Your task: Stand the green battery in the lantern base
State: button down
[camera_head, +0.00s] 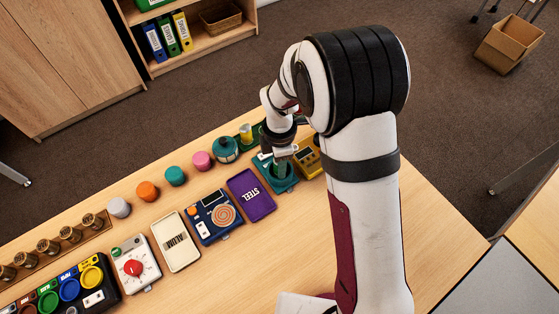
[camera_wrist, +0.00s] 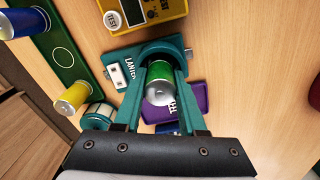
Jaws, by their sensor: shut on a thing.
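The green battery (camera_wrist: 159,84) is upright or nearly so between the two fingers of my gripper (camera_wrist: 160,98), which is shut on it. The teal lantern base (camera_wrist: 119,70) lies flat on the table just beyond, with its round socket around or right behind the battery's far end. I cannot tell whether that end is inside the socket or just above it. In the head view, the lantern base (camera_head: 265,161) is under my gripper (camera_head: 283,157), and the battery is mostly hidden there.
A yellow tester (camera_head: 307,160) stands close to the right of the base. A green tray (camera_wrist: 60,53) holds a blue battery (camera_wrist: 22,22) and a yellow battery (camera_wrist: 71,98). A purple STEEL tray (camera_head: 250,195) and the teal lantern top (camera_head: 225,149) are to the left.

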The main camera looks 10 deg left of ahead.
jog(key=shift+f, duration=0.35)
jog(key=shift+r, duration=0.65)
jog(key=shift+f, duration=0.8)
dwell(0.4)
jog(key=c, duration=0.8)
grip_release()
jog(key=shift+o, duration=0.2)
jog(key=shift+r, duration=5.55)
notch_tip(320, 180, up, 6)
